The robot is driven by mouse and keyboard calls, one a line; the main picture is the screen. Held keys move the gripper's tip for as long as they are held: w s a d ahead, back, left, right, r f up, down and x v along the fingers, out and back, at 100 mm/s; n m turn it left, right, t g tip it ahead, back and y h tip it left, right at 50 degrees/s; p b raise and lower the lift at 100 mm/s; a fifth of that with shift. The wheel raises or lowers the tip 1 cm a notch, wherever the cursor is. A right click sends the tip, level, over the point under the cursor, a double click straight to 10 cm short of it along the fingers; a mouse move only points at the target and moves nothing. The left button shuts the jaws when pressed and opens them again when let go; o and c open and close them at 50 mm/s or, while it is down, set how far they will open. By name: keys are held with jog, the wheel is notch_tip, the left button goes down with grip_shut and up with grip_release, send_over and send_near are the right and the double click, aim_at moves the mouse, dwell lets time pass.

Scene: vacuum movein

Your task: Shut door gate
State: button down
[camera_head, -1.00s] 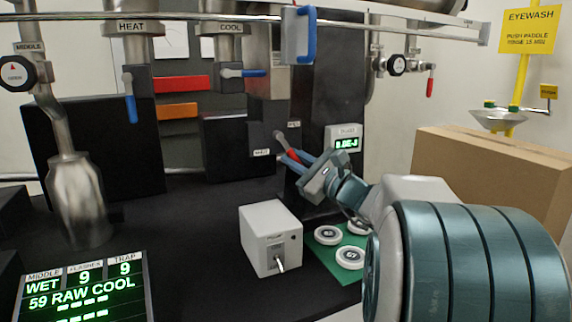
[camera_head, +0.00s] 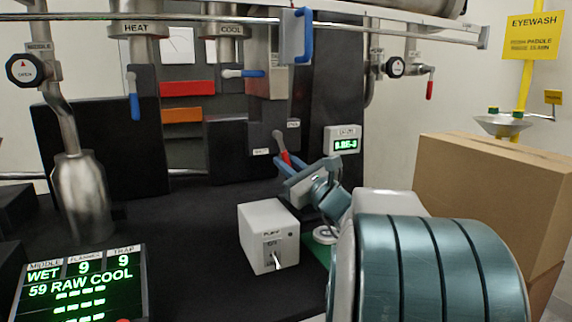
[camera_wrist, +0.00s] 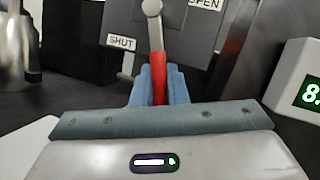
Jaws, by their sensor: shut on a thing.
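The gate lever is a grey metal arm with a red grip (camera_head: 285,157), mounted on a black block in the middle of the bench in the head view. The red grip also shows in the wrist view (camera_wrist: 160,80). A SHUT label (camera_wrist: 122,41) lies to the left of the lever and an OPEN label (camera_wrist: 206,4) to its upper right. My gripper (camera_head: 283,161) has its blue fingers closed on the red grip from both sides. The lever hangs down from its pivot, slanting slightly right in the head view. The gate itself is not clearly visible.
A white pump box (camera_head: 268,236) stands on the bench in front, beside my arm. A readout (camera_head: 344,141) is right of the lever. A blue-handled bar (camera_head: 301,35) hangs above. A cardboard box (camera_head: 490,190) stands at right.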

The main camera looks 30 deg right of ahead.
jog(key=c, duration=1.4)
grip_release()
jog(key=shift+c, duration=0.2)
jog(key=v, duration=1.4)
jog(key=shift+p, duration=0.45)
jog(key=shift+c, duration=0.3)
